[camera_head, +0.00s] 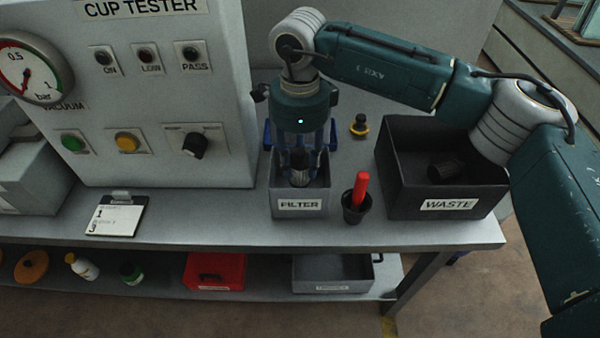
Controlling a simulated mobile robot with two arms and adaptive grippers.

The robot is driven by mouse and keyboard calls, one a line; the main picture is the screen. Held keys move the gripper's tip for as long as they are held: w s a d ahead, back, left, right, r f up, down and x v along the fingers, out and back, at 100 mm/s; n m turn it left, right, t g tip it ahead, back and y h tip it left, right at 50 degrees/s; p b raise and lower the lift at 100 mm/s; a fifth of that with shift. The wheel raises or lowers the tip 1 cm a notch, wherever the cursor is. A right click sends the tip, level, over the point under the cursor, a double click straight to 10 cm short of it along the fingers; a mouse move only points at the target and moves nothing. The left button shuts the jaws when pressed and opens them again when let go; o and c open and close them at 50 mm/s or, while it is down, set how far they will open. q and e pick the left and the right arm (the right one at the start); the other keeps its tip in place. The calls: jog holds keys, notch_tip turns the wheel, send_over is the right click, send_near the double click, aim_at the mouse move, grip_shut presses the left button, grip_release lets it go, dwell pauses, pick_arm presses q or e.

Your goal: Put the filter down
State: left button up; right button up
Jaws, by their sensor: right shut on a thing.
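My right gripper (300,160) points down into the grey box (301,208) labelled FILTER. It is shut on a small dark cylindrical filter (299,178), which is upright between the fingers. The filter is inside the outline of the box, low between its walls. I cannot tell whether it touches the box floor. The blue finger parts straddle the box's rear area. My left gripper is not in view.
A black WASTE bin (400,195) stands right of the FILTER box and holds a dark cylinder (446,169). A dark cup with a red-handled tool (361,189) stands between them. The cup tester panel (160,100) rises at the left. A clipboard (116,215) lies on the bench.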

aim_at(300, 178)
notch_tip(300, 178, down, 2)
jog(key=shift+f, duration=0.1)
notch_tip(300, 178, down, 3)
jog(key=shift+f+p, duration=0.1)
jog(key=shift+p, duration=0.4)
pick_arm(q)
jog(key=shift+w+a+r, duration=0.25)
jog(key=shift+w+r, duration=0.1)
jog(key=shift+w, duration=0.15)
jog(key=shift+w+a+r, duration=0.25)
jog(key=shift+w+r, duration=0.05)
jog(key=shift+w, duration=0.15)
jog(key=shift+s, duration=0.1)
pick_arm(e)
jog(key=shift+f, duration=0.2)
jog(key=o, duration=1.2)
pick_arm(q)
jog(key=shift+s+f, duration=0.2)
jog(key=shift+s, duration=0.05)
pick_arm(e)
jog(key=shift+r, duration=0.1)
